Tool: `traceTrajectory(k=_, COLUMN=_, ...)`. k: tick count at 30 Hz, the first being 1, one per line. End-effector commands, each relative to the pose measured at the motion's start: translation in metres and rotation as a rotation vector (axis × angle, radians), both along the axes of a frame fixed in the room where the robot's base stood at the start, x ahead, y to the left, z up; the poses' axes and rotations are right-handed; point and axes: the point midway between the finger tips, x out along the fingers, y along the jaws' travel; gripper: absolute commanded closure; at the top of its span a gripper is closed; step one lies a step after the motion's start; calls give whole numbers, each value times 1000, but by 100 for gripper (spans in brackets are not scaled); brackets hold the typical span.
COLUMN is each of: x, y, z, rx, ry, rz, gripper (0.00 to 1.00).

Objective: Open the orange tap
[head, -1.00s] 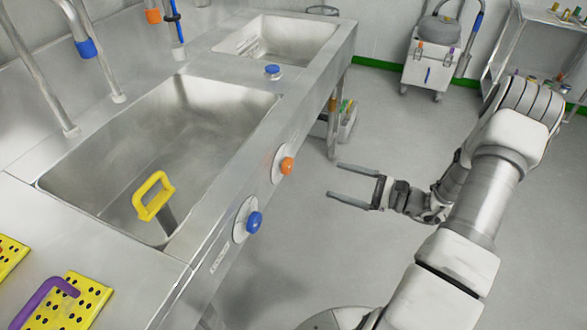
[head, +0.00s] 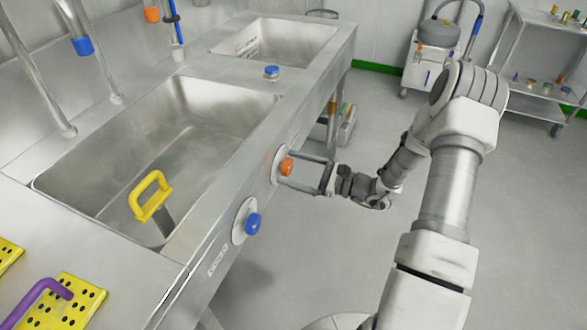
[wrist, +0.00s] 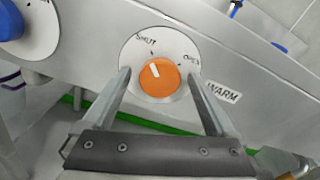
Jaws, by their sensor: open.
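The orange tap (head: 286,166) is a round knob on a white dial plate on the front panel of the steel sink unit. In the wrist view the orange knob (wrist: 159,77) has a white pointer mark aimed up toward the mark by "SHUT"; "OPEN" is printed to the right, and "WARM" beside the plate. My gripper (head: 299,170) is open, its fingers pointing at the panel. In the wrist view my gripper (wrist: 160,88) has one finger on each side of the knob, with visible gaps; whether the tips touch the plate I cannot tell.
A blue knob (head: 253,223) on a similar plate sits on the same panel, nearer and to the left. The steel sink (head: 95,200) holds a yellow-handled tool (head: 150,195). A wheeled machine (head: 432,50) and a shelf cart (head: 545,60) stand behind. The floor to the right is clear.

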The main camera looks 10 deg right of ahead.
Motion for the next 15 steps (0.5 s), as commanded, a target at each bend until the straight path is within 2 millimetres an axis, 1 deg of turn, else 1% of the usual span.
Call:
traceTrajectory(k=2, x=0, y=0, z=0, rx=0, ry=0, rz=0, gripper=10)
traceTrajectory(k=6, x=0, y=0, z=0, rx=0, ry=0, rz=0, gripper=35)
traceTrajectory(k=14, x=0, y=0, z=0, rx=0, ry=0, rz=0, gripper=82)
traceTrajectory(k=15, x=0, y=0, z=0, rx=0, ry=0, rz=0, gripper=89)
